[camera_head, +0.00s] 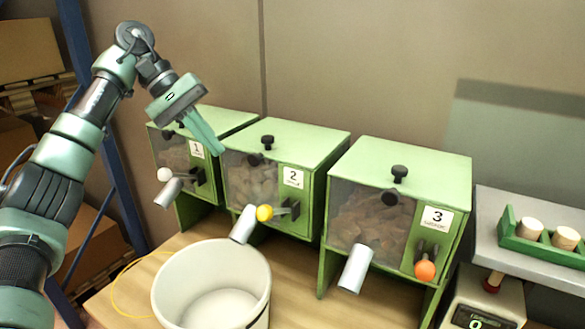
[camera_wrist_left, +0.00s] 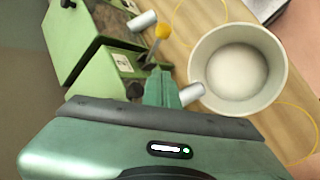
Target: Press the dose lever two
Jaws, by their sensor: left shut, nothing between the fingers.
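Dose lever two is the lever with the yellow ball (camera_head: 264,213) on the front of the green dispenser labelled 2 (camera_head: 308,140). The yellow ball also shows in the left wrist view (camera_wrist_left: 162,31), beyond my fingertips. My left gripper (camera_head: 217,149) is shut and empty. In the head view it hangs in front of the upper part of the dispensers, up and left of the yellow ball and apart from it. Its closed green fingers (camera_wrist_left: 160,88) show in the left wrist view. My right gripper is not in view.
A white bucket (camera_head: 168,284) stands below dispenser two's spout (camera_head: 243,224). Dispenser one (camera_head: 229,118) has a white-ball lever (camera_head: 164,174); dispenser three (camera_head: 430,160) has an orange-ball lever (camera_head: 425,270). A scale (camera_head: 505,294) and a green tray of corks (camera_head: 548,252) are at the right.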

